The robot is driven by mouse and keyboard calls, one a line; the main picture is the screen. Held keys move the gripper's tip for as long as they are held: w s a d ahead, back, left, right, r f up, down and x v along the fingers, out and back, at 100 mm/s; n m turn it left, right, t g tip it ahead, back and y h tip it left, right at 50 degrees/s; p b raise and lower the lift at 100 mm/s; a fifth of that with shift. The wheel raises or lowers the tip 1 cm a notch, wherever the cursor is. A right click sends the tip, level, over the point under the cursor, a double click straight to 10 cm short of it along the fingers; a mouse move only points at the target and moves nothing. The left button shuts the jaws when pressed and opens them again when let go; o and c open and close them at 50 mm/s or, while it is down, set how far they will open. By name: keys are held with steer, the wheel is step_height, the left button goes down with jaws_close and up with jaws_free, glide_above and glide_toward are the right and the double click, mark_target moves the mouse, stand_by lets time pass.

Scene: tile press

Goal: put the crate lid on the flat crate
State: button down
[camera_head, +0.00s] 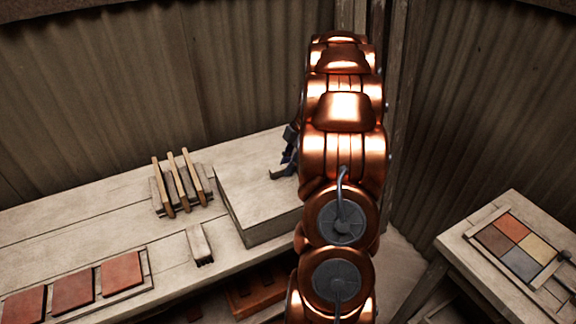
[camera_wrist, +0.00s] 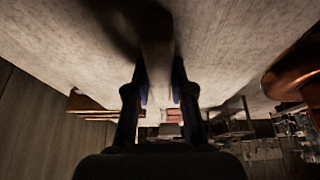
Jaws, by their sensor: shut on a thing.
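A pale, flat-topped box shape (camera_head: 250,190) stands on the bench beside my arm. Its top looks like the crate lid, and its front side (camera_head: 265,228) looks like the flat crate's wall; I cannot make out a seam or gap between them. My gripper (camera_head: 287,160) is at the right part of this top, partly hidden by my copper arm. In the wrist view, my gripper (camera_wrist: 158,98) is shut on a pale bar-like handle on the crate lid (camera_wrist: 230,45), whose broad surface fills the upper picture. The lid's right end is hidden in the head view.
The wooden bench (camera_head: 90,225) holds a rack of upright slats (camera_head: 180,187), a small brush-like block (camera_head: 200,244) and several red tiles (camera_head: 121,274) at the front left. A shelf below carries a reddish-brown thing (camera_head: 255,290). A table with a four-coloured tile panel (camera_head: 478,243) stands at right.

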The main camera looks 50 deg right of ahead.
steer(key=shift+f, duration=0.1)
steer(key=c, duration=1)
jaws_free()
steer(key=shift+r+p, duration=0.8)
steer(key=shift+p, duration=0.3)
steer(key=shift+d+b, duration=0.2)
steer(key=shift+b, duration=0.25)
steer(key=shift+b+v, duration=1.9)
steer(key=shift+v, duration=3.85)
steer(key=shift+a, duration=0.15)
